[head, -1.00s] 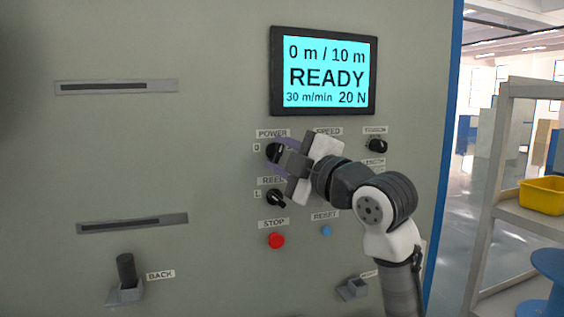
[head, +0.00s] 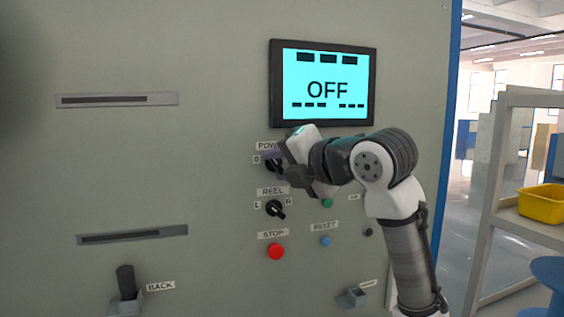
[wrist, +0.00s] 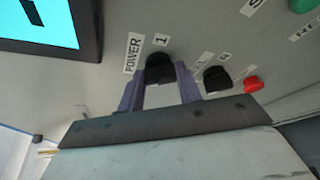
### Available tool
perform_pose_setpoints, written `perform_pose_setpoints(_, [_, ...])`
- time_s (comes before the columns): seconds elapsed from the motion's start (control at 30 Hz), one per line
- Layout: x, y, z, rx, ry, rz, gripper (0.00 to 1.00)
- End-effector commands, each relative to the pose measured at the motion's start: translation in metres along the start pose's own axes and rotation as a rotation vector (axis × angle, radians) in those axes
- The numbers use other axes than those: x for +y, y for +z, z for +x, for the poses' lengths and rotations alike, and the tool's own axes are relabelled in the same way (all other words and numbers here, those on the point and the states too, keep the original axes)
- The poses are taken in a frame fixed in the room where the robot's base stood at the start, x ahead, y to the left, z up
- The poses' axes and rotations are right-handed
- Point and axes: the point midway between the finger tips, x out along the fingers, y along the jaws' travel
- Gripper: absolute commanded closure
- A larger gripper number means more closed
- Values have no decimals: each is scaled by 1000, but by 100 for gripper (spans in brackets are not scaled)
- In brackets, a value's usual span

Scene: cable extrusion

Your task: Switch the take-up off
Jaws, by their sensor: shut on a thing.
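The take-up's black POWER knob (head: 273,165) is on the grey panel below the screen, with a 0 label to its left. My gripper (head: 277,163) is at the knob, and its body hides part of it in the head view. In the wrist view the purple fingers (wrist: 160,88) stand on both sides of the POWER knob (wrist: 159,68), shut on it, with a 1 label beyond. The screen (head: 324,88) reads OFF, with dark bars above and below the word.
The REEL knob (head: 275,208), red STOP button (head: 276,251), blue RESET button (head: 325,241) and a green button (head: 327,203) are close below my gripper. A BACK lever (head: 126,282) sits lower left. A shelf with a yellow bin (head: 542,204) stands at right.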

Motion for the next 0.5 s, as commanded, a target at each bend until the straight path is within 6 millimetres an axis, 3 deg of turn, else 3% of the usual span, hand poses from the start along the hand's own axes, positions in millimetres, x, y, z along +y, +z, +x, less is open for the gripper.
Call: perform_pose_setpoints(0.5, [1, 0, 0, 0, -90, -212, 88])
